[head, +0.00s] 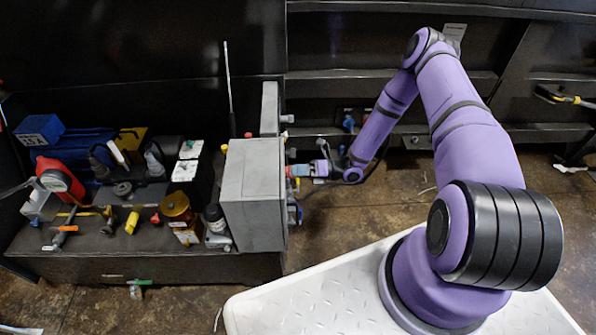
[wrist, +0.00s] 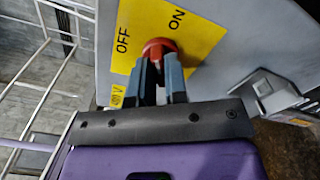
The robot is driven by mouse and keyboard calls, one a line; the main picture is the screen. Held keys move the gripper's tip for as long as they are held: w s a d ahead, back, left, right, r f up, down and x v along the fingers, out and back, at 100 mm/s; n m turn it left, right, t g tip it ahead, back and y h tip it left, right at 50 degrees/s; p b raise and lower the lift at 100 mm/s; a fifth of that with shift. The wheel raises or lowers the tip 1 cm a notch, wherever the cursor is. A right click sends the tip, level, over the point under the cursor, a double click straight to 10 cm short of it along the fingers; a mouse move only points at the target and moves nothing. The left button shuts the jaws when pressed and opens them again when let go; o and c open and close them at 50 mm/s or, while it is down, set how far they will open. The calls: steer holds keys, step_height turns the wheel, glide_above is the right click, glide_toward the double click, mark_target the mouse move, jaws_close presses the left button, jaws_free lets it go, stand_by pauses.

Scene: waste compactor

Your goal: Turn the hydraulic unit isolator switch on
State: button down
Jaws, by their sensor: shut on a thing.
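The isolator switch is a red rotary knob (wrist: 158,46) on a yellow plate (wrist: 202,28) marked OFF at left and ON at upper right in the wrist view. The plate is on the face of a grey box (head: 252,190), which stands left of my arm in the head view. My gripper (wrist: 161,72) is shut on the red knob, with one grey finger on each side of it. The fingers hide much of the knob, so I cannot tell which mark it points to. In the head view my gripper (head: 300,170) is at the box's right face.
A grey latch or bracket (wrist: 265,100) sticks out right of the fingers in the wrist view. A white wire rack (wrist: 40,75) is at left. A bench (head: 140,265) crowded with tools stands left of the box in the head view.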

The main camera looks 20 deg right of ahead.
steer(key=m, duration=0.6)
steer(key=shift+w+d, duration=0.1)
steer(key=shift+m, duration=0.3)
stand_by(0.3)
steer(key=c, duration=1.1)
jaws_free()
steer(key=shift+c, duration=0.2)
steer(key=v, duration=1)
steer(key=shift+d, duration=0.35)
